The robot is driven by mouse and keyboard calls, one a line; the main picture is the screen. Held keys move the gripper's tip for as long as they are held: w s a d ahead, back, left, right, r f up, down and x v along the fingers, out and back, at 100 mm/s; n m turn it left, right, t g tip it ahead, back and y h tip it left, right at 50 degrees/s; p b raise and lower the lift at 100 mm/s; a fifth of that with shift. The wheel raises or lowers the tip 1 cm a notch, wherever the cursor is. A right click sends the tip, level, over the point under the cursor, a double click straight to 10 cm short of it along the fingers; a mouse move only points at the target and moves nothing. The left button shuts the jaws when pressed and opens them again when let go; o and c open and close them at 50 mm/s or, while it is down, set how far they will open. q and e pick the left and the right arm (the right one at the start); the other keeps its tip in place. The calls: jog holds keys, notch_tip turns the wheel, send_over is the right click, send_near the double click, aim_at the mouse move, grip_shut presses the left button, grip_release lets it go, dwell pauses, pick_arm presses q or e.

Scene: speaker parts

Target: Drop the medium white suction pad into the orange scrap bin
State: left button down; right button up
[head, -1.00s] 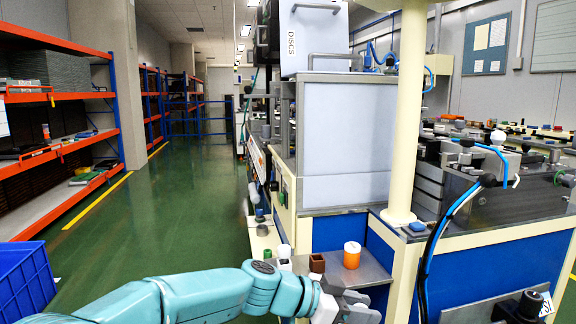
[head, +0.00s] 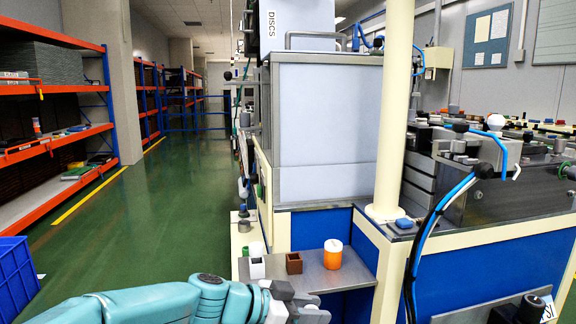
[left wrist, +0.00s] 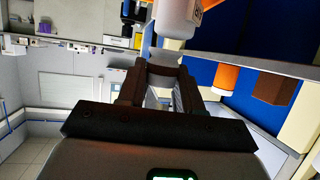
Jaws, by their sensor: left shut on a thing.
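My left gripper (head: 308,310) reaches in low at the bottom of the head view, in front of the metal shelf. In the left wrist view its dark fingers (left wrist: 160,78) are closed around a small pale piece (left wrist: 163,56), which looks like the white suction pad; the fingers and a white body hide much of it. An orange patch (left wrist: 224,14) shows at the top of the left wrist view, partly cut off; I cannot tell whether it is the orange scrap bin. My right gripper is not in view.
A cream post (head: 392,120) rises behind at right. Green floor (head: 170,215) is open at left.

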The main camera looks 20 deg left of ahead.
pick_arm(q)
jog(key=shift+f, duration=0.15)
jog(key=c, duration=0.7)
grip_release()
jog(key=p+v, duration=0.2)
jog(key=v, duration=1.4)
jog(key=shift+s+a, duration=0.15)
